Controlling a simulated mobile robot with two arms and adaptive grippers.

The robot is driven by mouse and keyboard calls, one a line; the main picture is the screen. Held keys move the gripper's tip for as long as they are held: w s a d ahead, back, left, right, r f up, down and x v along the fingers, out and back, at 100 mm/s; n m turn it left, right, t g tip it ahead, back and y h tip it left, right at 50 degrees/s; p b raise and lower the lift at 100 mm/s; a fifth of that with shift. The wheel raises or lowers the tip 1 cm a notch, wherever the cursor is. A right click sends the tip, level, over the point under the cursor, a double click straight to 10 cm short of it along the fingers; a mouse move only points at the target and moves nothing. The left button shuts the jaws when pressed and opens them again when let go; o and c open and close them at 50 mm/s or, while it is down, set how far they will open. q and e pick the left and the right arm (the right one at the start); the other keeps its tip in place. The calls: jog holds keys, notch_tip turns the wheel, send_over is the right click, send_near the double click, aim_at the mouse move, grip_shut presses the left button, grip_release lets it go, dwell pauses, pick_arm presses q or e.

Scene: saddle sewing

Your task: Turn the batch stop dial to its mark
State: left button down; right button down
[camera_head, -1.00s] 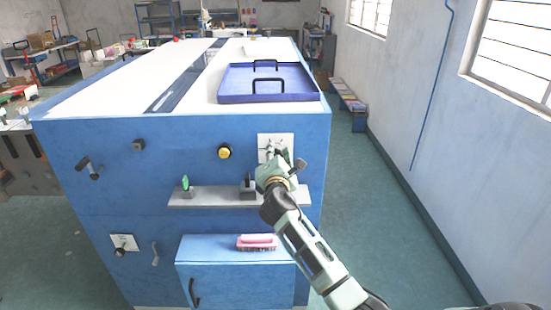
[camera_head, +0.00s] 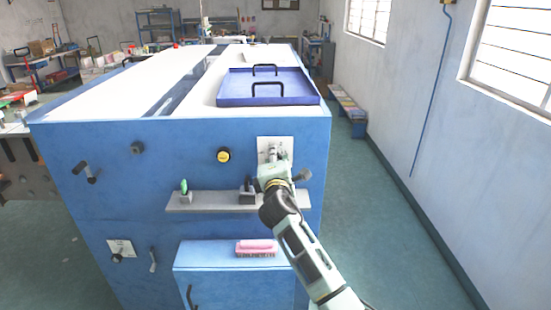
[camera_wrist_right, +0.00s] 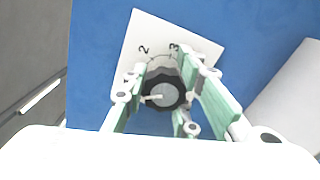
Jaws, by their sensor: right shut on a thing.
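The dial (camera_wrist_right: 163,95) is a black ribbed knob with a grey face, on a white plate (camera_wrist_right: 150,28) on the blue machine's front. Its plate also shows in the head view (camera_head: 263,144). The numbers 2 and 3 show on the plate above the knob. A pale line on the knob's face points left; the finger partly covers the plate there, so I cannot tell which mark it meets. My right gripper (camera_wrist_right: 170,92) is shut on the dial, one finger on each side; the head view shows it at the plate (camera_head: 274,158). My left gripper is not in view.
A grey shelf (camera_head: 215,206) with small tools juts out just below the gripper. A yellow button (camera_head: 223,156) is to the left. A second knob on a plate (camera_head: 118,257) is low left. A blue tray (camera_head: 280,98) lies on top; a pink brush (camera_head: 256,248) lies below.

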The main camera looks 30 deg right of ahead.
jog(key=shift+r, duration=0.5)
jog(key=c, duration=1.6)
grip_release()
jog(key=shift+o, duration=0.4)
jog(key=shift+a+f, duration=0.1)
jog(key=shift+f, duration=0.15)
jog(key=v, duration=1.2)
